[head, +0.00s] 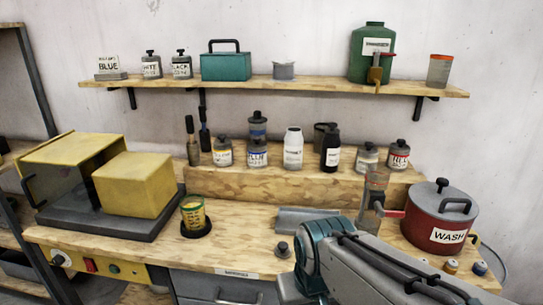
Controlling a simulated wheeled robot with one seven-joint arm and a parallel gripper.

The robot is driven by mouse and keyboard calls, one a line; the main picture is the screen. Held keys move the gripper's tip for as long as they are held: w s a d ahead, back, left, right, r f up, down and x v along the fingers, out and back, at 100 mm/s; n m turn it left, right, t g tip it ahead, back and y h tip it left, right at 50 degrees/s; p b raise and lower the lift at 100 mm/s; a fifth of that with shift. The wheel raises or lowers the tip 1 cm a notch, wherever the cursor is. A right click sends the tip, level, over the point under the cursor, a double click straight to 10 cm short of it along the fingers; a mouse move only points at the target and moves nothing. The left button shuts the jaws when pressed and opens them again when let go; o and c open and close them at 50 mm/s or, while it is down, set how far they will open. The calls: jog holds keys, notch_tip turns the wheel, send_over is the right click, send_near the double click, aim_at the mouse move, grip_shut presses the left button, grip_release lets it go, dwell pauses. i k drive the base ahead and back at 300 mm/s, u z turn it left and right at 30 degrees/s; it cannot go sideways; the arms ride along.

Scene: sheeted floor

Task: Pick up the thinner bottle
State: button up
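A white bottle (293,149) with a printed label stands upright on the raised wooden step of the bench. A slim black bottle (330,152) with a white label stands upright just to its right. A green container (372,58) with a label and a tap stands on the wall shelf. Their labels are too small to read, so I cannot tell which one is marked thinner. My arm crosses the lower right, in front of the bench. My gripper's fingers do not show.
The wooden step (225,183) also carries several small paint jars and two brushes. A red WASH pot (428,228) and a clear vessel (373,188) stand at right. The bench (245,232) has bare room at centre.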

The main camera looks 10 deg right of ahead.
aim_at(294, 139)
jog(key=u, duration=0.5)
jog(key=k, duration=1.2)
jog(key=u, duration=0.8)
jog(key=i, duration=2.1)
jog(key=z, duration=1.6)
jog(key=i, duration=0.55)
jog(key=z, duration=0.45)
